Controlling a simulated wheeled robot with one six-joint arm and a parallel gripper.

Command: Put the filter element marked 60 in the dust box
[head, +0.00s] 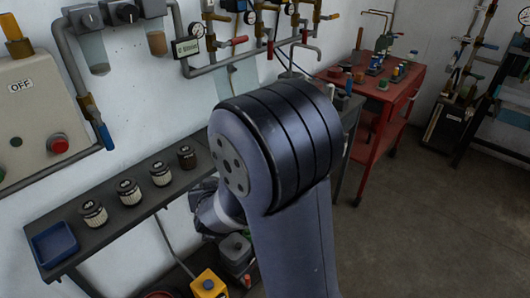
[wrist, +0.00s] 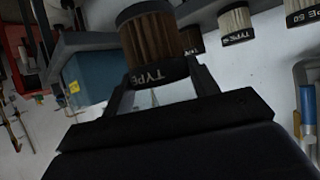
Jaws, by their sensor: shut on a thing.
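My gripper (wrist: 158,88) is shut on a filter element (wrist: 150,45) in the wrist view. It has brown pleats and a dark band reading "TYPE"; its number is not readable. In the head view my arm hides the gripper and this filter. Another filter (wrist: 302,14) reads TYPE 60, at the upper right of the wrist view. Several filters stand in a row on the dark shelf in the head view: pale ones (head: 94,213) and a dark brown one (head: 186,157). A small blue tray (head: 54,243) sits at the shelf's left end. No dust box is marked legibly.
A blue surface with a yellow label (wrist: 90,80) lies left of the gripper in the wrist view. The wall has pipes and an OFF panel (head: 35,110). A red cart (head: 375,105) stands at back right. A yellow container (head: 208,284) is below the shelf.

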